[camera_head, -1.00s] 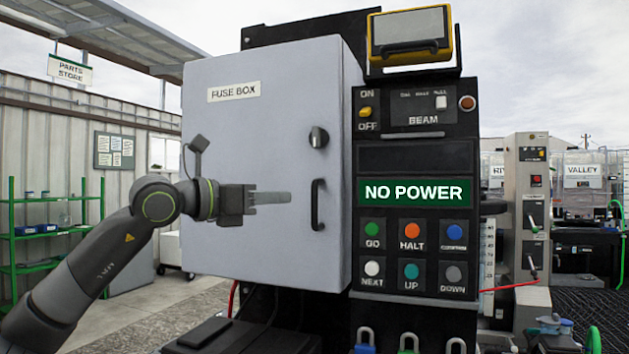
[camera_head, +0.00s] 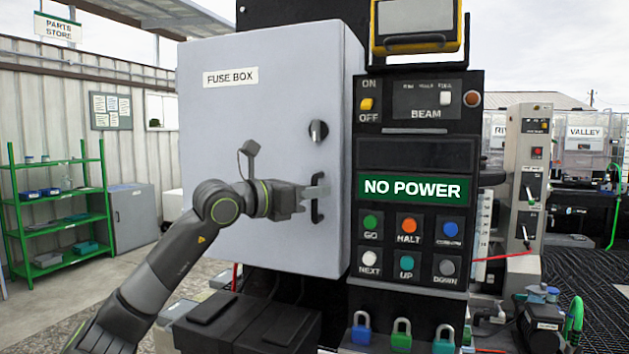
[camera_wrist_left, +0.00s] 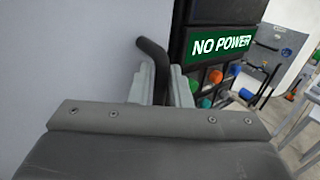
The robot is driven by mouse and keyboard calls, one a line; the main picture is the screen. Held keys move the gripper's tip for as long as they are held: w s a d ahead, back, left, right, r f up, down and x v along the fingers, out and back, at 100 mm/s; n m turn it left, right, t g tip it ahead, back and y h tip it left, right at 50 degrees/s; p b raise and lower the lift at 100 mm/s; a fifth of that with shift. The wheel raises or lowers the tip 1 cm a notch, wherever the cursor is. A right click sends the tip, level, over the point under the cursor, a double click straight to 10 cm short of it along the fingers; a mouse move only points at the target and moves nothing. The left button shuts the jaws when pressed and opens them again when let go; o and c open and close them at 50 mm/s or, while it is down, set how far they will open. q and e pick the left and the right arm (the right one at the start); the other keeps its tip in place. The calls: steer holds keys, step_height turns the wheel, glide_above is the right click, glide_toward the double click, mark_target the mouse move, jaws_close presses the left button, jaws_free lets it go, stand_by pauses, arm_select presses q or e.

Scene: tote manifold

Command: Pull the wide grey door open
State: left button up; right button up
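The wide grey door (camera_head: 235,140) of the fuse box is shut, with a "FUSE BOX" label, a round black knob (camera_head: 318,131) and an upright black handle (camera_head: 317,212) near its right edge. My left gripper (camera_head: 316,192) is at the handle, in front of the door. In the left wrist view the handle (camera_wrist_left: 155,55) runs down between the two pale fingers of the left gripper (camera_wrist_left: 161,88), which lie close on either side of it; its lower part is hidden by the gripper. My right gripper is in neither view.
Right of the door stands a black control panel with a green "NO POWER" display (camera_head: 412,189), buttons and switches. A green shelf (camera_head: 60,222) stands far left. There is open ground left of the door.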

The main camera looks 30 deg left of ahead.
arm_select(q)
steer(key=shift+w, duration=0.15)
jaws_close()
